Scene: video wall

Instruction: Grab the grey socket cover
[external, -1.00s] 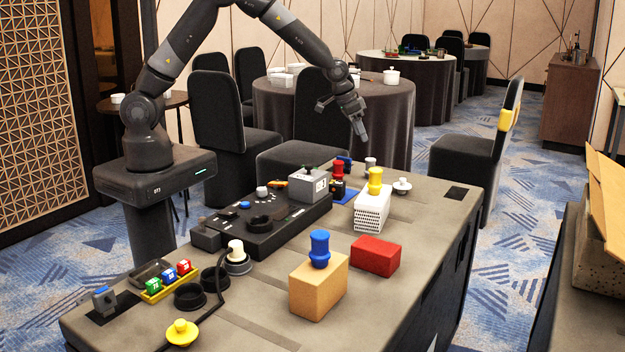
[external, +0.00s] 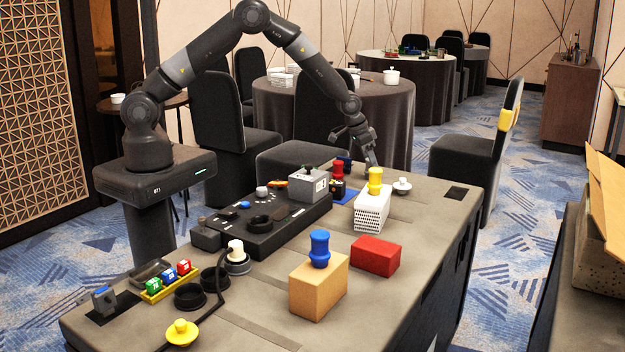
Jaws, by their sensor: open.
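My gripper (external: 372,158) points down at the far end of the grey table (external: 270,323), close above its surface. It is open, with nothing seen between its fingers. A small pale grey cylinder that showed at this spot earlier is now hidden behind the gripper; it may be the grey socket cover, but I cannot tell for sure. A whitish knob on a round base (external: 401,187) stands just right of the gripper. Whether the fingers touch anything is too small to tell.
The yellow-knobbed white perforated block (external: 371,212) stands in front of the gripper. Left of it are a red knob (external: 338,168), a blue plate (external: 345,196) and a grey box (external: 308,186) on a black panel. A red block (external: 375,256) and blue-knobbed tan block (external: 318,287) stand nearer.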

